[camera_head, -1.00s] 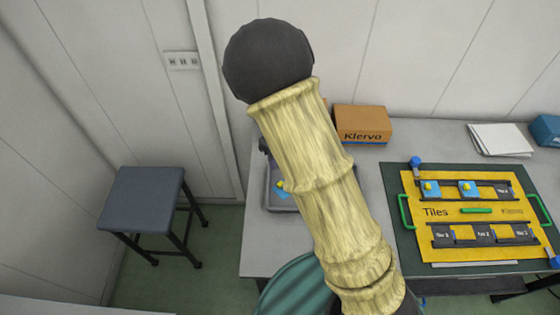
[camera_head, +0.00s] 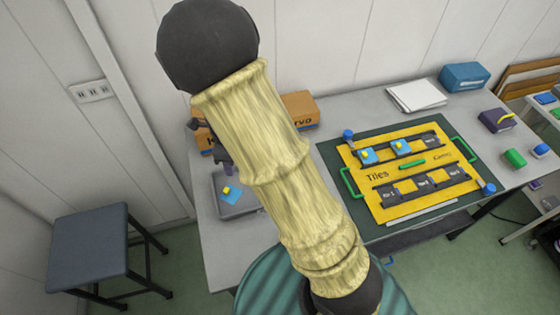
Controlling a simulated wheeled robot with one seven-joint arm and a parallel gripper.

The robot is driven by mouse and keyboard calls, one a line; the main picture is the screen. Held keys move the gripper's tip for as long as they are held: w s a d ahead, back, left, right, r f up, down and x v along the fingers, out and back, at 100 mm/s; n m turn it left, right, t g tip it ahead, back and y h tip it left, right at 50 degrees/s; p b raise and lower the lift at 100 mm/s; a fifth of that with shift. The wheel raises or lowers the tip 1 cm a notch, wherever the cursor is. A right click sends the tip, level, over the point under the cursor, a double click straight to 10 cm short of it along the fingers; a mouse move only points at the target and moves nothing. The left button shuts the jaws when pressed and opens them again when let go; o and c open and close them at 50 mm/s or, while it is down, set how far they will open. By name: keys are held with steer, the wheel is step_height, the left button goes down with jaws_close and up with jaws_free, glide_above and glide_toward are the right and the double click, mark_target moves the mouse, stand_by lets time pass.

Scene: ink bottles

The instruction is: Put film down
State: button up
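My arm crosses the middle of the view and hides part of the table. A dark part of my gripper (camera_head: 224,160) shows just left of the arm, above a grey tray (camera_head: 216,207); its fingers are too small and covered to read. A blue piece with a yellow knob (camera_head: 228,195) is in the tray, below the gripper. A yellow board marked "Tiles" (camera_head: 376,175) lies on a dark green mat (camera_head: 335,160). Its back row holds two blue pieces with yellow knobs (camera_head: 367,155) (camera_head: 401,147). Nothing is clearly recognisable as a film.
A brown box (camera_head: 300,108) stands behind my arm. White paper (camera_head: 416,95), a blue box (camera_head: 464,77) and a dark purple box (camera_head: 496,120) are on the table's right part. A green block (camera_head: 515,158) lies near the right edge. A stool (camera_head: 88,245) stands at left.

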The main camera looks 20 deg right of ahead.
steer(key=s+d+r+n+t, duration=0.1)
steer(key=s+d+r+n, duration=0.3)
steer(key=n, duration=0.7)
steer(key=s+d+r+n+t, duration=0.1)
steer(key=s+d+r+n, duration=0.3)
steer(key=s+d+n, duration=0.3)
steer(key=n, duration=0.4)
steer(key=shift+s+r+n, duration=0.3)
steer(key=shift+s+r, duration=0.05)
steer(key=shift+r, duration=0.05)
steer(key=shift+c, duration=0.4)
steer(key=shift+f, duration=0.1)
